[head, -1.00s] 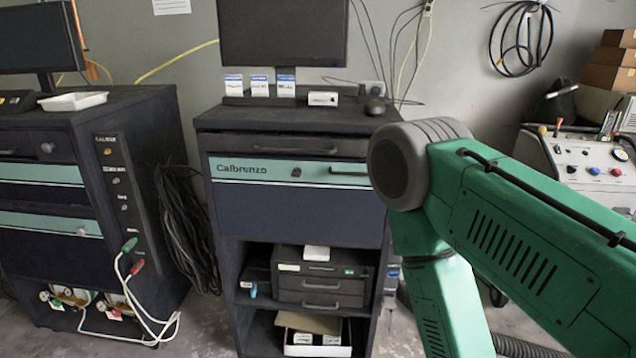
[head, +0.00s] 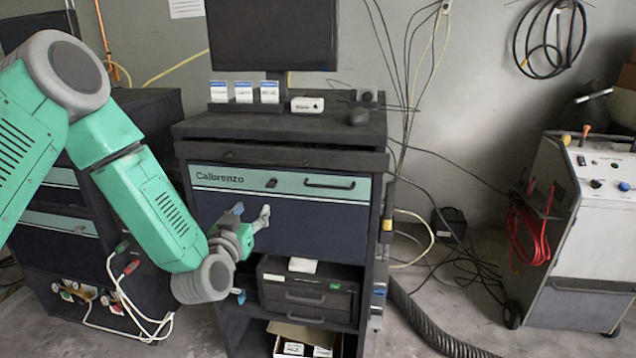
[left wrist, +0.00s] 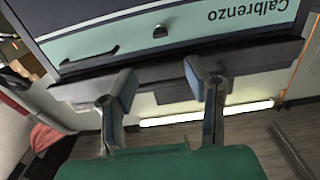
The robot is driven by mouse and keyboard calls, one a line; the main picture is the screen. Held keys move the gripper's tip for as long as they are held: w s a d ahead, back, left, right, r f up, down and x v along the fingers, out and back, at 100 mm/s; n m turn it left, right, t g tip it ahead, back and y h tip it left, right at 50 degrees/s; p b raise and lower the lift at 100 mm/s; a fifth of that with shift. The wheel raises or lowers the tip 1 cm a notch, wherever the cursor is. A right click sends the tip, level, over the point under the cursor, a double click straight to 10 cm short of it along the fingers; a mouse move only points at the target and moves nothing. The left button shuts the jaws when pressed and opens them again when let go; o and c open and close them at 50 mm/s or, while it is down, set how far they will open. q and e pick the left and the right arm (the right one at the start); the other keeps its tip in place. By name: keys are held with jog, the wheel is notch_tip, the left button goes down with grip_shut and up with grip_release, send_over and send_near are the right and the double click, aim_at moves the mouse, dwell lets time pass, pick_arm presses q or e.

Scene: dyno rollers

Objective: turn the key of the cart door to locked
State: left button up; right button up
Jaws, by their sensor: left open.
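The cart (head: 222,225) is a dark cabinet with a teal "Calbrenzo" band across its door (head: 300,220). The small dark key (head: 271,183) sits on that band, between the lettering and the black bar handle (head: 330,182). The key also shows in the left wrist view (left wrist: 160,31), where the lettering is upside down. Its turn angle is too small to read surely. My left gripper (head: 251,212) is open and empty in front of the door, below and slightly left of the key in the head view. In the left wrist view its fingers (left wrist: 160,80) are spread, apart from the key. My right gripper is not in view.
A monitor (head: 271,38), small boxes and a mouse (head: 358,117) stand on the cart top. A drawer unit (head: 308,290) sits on the open shelf below. Another dark cart stands left, behind my left arm. Cables and a hose (head: 430,330) lie on the floor at right.

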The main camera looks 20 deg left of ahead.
aim_at(271, 186)
pick_arm(q)
jog(key=x, duration=1.2)
jog(key=shift+w, duration=0.4)
jog(key=shift+w+a, duration=0.15)
jog(key=shift+w, duration=0.25)
jog(key=shift+a, duration=0.2)
jog(key=shift+d, duration=0.15)
grip_shut()
